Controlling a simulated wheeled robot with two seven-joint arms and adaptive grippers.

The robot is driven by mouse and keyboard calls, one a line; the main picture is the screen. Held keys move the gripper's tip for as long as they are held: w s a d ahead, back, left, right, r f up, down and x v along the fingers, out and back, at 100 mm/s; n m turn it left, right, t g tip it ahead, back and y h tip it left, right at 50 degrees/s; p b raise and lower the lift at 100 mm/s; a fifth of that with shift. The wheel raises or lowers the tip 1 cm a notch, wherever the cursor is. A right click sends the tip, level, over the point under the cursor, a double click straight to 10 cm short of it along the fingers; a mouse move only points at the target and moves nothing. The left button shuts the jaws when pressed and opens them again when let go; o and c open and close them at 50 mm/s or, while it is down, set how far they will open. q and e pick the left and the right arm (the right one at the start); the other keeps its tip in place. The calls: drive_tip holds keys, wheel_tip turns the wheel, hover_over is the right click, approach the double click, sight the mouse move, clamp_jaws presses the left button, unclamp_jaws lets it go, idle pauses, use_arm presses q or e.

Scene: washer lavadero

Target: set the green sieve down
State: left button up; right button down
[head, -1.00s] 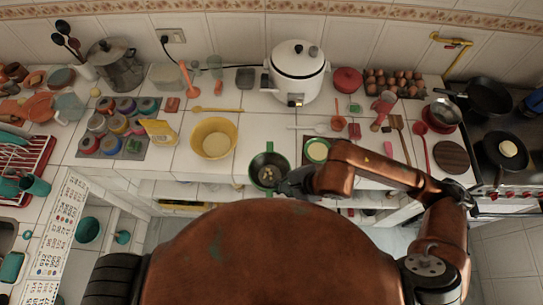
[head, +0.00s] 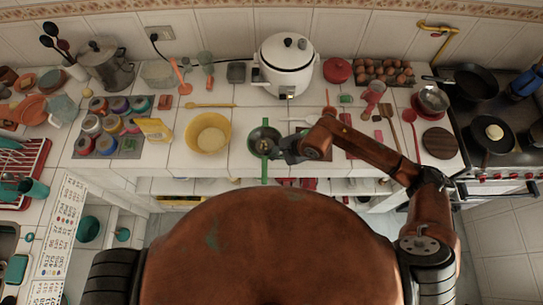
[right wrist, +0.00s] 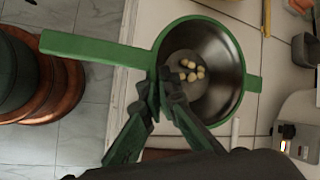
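The green sieve (head: 258,133) is at the counter's front edge in the head view, its handle pointing toward me. In the right wrist view the sieve (right wrist: 226,62) has a green rim, a dark metal bowl and several pale pieces inside. Its long handle (right wrist: 85,49) reaches out past the counter edge over the floor. My right gripper (head: 277,148) is at the sieve's right side. In the wrist view its fingertips (right wrist: 164,82) close together on the near rim. I cannot tell whether the sieve's bottom touches the counter. My left gripper is not in view.
A yellow bowl (head: 209,133) stands left of the sieve. The white cooker (head: 286,68) stands behind it. Utensils, including a red ladle (head: 415,130), lie to the right, and a stove (head: 500,160) is at far right. White tile shows between the bowl and the sieve.

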sight(271, 161)
drive_tip(key=shift+w+f, duration=0.25)
drive_tip(key=shift+f, duration=0.1)
wheel_tip(271, 161, down, 3)
drive_tip(key=shift+r+p, duration=0.1)
drive_tip(key=shift+p, duration=0.5)
drive_tip(key=shift+f, duration=0.25)
drive_tip(key=c, duration=2.4)
unclamp_jaws()
